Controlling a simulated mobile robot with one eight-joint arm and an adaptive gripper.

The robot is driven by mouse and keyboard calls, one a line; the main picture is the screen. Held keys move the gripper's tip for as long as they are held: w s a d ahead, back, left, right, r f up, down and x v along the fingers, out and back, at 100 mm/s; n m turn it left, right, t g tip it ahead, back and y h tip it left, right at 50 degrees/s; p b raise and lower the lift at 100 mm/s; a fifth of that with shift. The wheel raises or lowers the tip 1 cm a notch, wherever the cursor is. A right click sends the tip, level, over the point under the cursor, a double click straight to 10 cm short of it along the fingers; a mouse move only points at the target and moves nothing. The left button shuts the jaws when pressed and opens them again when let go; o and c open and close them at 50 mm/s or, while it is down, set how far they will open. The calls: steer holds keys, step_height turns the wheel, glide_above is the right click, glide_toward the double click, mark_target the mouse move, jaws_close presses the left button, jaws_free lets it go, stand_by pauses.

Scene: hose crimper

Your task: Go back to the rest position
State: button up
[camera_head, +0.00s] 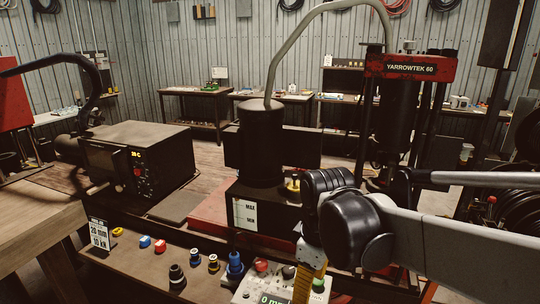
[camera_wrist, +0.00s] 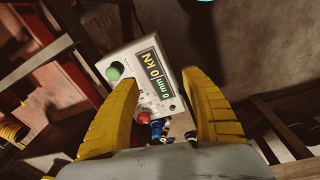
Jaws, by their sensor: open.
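My gripper (camera_wrist: 160,80) shows in the wrist view as two yellow fingers spread well apart with nothing held between them. Beyond the fingers is a pale control box (camera_wrist: 130,68) with a display reading 0 mm and 0 kN, a green button (camera_wrist: 113,71) and a red button (camera_wrist: 144,118). In the head view my gripper (camera_head: 310,279) points down over the right part of the control box (camera_head: 247,282). Its yellow finger and my dark wrist hide part of the box. I cannot tell the gap between fingertips and box.
A press labelled YARROWTEK 60 (camera_head: 410,69) rises behind my arm. A black pump unit (camera_head: 262,140) with a hose stands at the centre.

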steer(key=s+d+m+t, duration=0.6)
steer(key=s+d+m, duration=0.3)
steer(key=d+m, duration=0.1)
steer(key=shift+s+d+m+b, duration=0.25)
steer(key=shift+s+m+b, duration=0.15)
steer(key=shift+m, duration=0.4)
steer(key=shift+f, duration=0.1)
stand_by(0.9)
